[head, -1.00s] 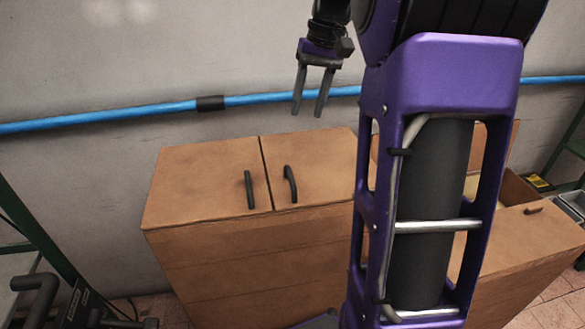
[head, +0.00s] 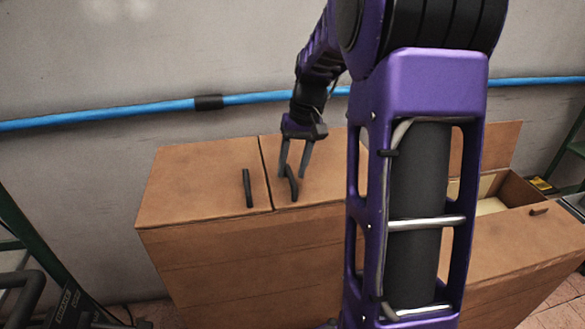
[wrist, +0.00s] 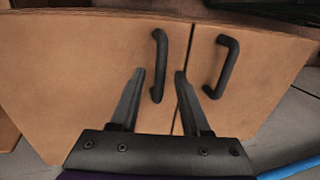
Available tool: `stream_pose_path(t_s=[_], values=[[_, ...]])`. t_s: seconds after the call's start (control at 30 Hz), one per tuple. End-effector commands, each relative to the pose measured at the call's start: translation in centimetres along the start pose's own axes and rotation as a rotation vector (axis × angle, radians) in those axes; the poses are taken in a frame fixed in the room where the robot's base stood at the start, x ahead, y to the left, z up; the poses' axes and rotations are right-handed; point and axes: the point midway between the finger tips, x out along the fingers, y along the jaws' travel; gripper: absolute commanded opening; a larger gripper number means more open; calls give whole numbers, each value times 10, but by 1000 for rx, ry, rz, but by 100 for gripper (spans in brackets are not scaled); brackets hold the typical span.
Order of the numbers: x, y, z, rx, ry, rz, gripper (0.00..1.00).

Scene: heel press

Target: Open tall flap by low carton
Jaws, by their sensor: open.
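The tall carton (head: 225,262) has two closed flaps on top that meet at a seam. The flap nearer the low carton (head: 325,165) carries a black bar handle (head: 292,186), which also shows in the wrist view (wrist: 158,62). The other flap (head: 195,180) has its own black handle (head: 247,188). My gripper (head: 293,175) is open, pointing down over the handle of the flap by the low carton. In the wrist view its fingertips (wrist: 159,72) lie on either side of that handle. I cannot tell whether they touch it. My arm hides part of this flap's right side.
The low carton (head: 520,250) stands to the right, its top partly open with a raised panel (head: 502,145) behind. A blue pipe (head: 150,111) runs along the wall behind the cartons. A green frame (head: 40,250) stands at the left.

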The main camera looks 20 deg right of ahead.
Motion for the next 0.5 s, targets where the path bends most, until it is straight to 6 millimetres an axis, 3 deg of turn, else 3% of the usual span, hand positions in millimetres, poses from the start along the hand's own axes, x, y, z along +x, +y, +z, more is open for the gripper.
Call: stream_pose_path(t_s=[0.27, 0.5], values=[[1, 0, 0, 0, 0, 0, 45], [1, 0, 0, 0, 0, 0, 2]])
